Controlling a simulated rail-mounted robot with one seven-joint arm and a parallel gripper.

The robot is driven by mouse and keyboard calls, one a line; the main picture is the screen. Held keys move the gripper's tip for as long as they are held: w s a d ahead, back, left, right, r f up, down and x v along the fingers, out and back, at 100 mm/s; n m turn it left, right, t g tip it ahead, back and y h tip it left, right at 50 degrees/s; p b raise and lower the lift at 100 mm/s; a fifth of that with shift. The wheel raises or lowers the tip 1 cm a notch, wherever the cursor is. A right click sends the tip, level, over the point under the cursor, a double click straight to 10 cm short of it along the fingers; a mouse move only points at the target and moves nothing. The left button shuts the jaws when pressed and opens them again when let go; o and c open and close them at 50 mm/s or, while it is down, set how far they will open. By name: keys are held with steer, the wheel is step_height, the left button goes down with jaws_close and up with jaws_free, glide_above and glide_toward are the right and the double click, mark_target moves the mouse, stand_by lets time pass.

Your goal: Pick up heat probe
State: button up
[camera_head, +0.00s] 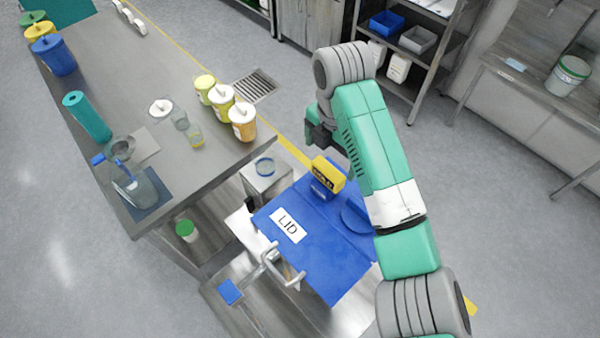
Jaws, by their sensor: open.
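A yellow device with dark lettering on its front (327,175) stands at the back edge of the blue surface marked LID; it may be the heat probe, but I cannot be sure. A blue part shows at its lower front. My gripper (317,130) is the dark end of my green arm, up and slightly left of the yellow device in the picture. It is open, and nothing shows between its fingers. The fingers are small and partly hidden by my arm, which also covers the right side of the blue surface.
The blue lid (330,262) has a metal handle (283,268) at its front. Left is a steel table (140,75) with a glass flask (135,185), a teal cylinder (88,117) and several tubs (242,122).

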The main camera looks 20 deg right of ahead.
step_height(320, 180, down, 2)
steer(key=shift+s+d+f, duration=0.15)
steer(key=shift+f, duration=0.1)
steer(key=f, duration=0.5)
steer(key=shift+a+f, duration=0.15)
steer(key=shift+a, duration=0.05)
steer(key=c, duration=1.1)
step_height(320, 180, up, 28)
steer(key=p, duration=0.6)
step_height(320, 180, up, 12)
steer(key=p, duration=1.3)
glide_above(329, 169)
steer(key=shift+r, duration=4.1)
